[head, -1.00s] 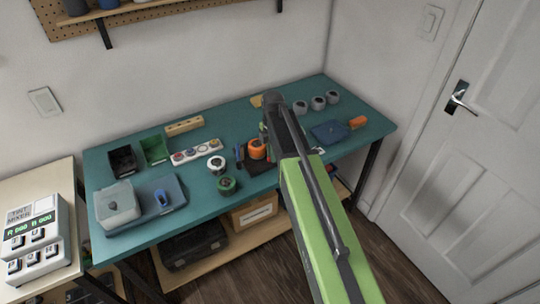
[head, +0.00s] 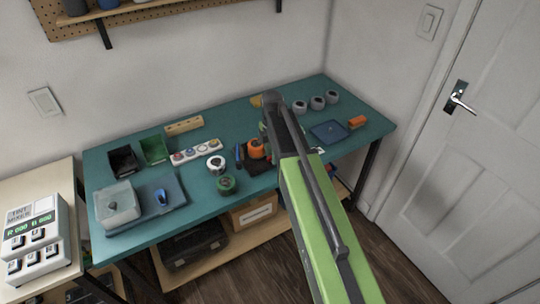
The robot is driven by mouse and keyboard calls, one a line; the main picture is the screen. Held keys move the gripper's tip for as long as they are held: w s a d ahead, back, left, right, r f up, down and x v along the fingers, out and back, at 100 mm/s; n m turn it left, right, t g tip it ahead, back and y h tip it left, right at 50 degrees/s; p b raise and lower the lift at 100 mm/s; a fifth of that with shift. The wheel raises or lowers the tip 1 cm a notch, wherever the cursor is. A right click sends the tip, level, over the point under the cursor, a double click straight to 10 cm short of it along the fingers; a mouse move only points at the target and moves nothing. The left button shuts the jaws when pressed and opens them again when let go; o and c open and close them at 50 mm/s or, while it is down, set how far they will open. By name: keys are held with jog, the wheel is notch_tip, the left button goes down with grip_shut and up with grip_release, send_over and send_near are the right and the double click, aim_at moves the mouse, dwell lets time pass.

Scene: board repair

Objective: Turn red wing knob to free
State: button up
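A small red part shows just right of the orange roll (head: 256,149) near the middle of the teal workbench (head: 225,120); I cannot tell whether it is the red wing knob, because my arm covers most of that spot. My green arm reaches from the lower right up over the bench. My gripper lies behind or below the arm's dark end, so I cannot see its fingers or whether it holds anything.
Several grey rings (head: 317,102) and a blue tray (head: 329,132) are right of my arm. A door (head: 490,150) stands at the right.

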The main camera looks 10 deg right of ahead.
notch_tip(320, 180, up, 8)
jog(key=p, duration=0.8)
jog(key=shift+f, duration=0.1)
jog(key=shift+s, duration=0.2)
jog(key=s+m, duration=1.5)
jog(key=m, duration=0.6)
jog(key=shift+a+m, duration=0.25)
jog(key=shift+m, duration=0.15)
